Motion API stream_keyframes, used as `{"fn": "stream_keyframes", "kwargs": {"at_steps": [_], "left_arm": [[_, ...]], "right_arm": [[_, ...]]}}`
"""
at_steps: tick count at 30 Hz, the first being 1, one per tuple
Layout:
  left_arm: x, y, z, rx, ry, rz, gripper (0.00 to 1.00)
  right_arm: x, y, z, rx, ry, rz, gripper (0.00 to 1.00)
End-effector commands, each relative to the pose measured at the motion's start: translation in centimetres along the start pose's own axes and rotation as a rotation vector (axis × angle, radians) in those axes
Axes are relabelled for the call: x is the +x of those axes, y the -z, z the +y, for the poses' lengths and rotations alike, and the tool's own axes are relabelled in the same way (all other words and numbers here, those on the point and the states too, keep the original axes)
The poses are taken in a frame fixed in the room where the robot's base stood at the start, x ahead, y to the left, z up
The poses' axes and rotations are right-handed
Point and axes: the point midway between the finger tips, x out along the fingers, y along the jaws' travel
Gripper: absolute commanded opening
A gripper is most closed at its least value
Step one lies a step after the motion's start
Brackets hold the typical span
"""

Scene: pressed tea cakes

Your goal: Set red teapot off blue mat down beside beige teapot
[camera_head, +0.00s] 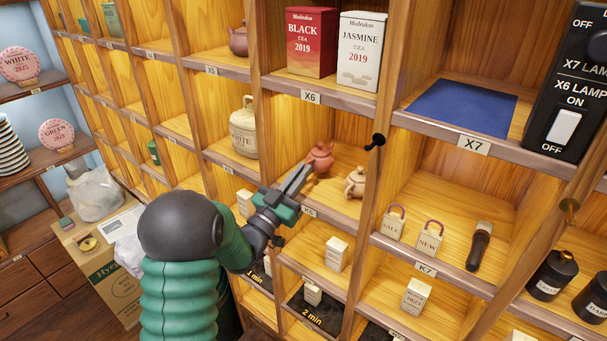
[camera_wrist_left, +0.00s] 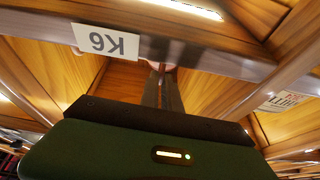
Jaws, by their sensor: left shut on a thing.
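The red teapot (camera_head: 320,157) is in the K6 compartment, at the fingertips of my left gripper (camera_head: 303,172). The gripper reaches in from the lower left and is shut on the teapot. The beige teapot (camera_head: 355,183) stands close to its right, nearer the shelf's front edge. Whether the red teapot touches the shelf board is unclear. The blue mat (camera_head: 460,108) lies bare in the X7 compartment. In the left wrist view my left gripper (camera_wrist_left: 162,85) has its fingers close together; only a small reddish bit shows beyond the tips. My right gripper is not in view.
A wooden divider (camera_head: 376,165) with a black knob (camera_head: 375,141) stands right of the beige teapot. A cream jar (camera_head: 244,128) is in the compartment to the left. Red (camera_head: 311,42) and white (camera_head: 361,50) tea boxes stand above. Small boxes stand on the shelves below.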

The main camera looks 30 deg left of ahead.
Motion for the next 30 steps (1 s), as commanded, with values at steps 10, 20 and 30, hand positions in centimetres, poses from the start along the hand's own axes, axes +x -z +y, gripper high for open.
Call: {"fn": "stream_keyframes", "kwargs": {"at_steps": [10, 20, 30], "left_arm": [[-0.74, -1.59, -0.08, 0.001, 0.002, -0.001, 0.00], [-0.58, -1.62, 0.13, 0.001, 0.000, -0.001, 0.28], [-0.68, -1.52, 0.02, 0.000, -0.001, 0.001, 0.28]], "right_arm": [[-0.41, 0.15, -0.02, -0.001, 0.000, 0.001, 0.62], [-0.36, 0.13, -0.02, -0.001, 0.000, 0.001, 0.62], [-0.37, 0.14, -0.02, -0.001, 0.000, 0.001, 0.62]]}}
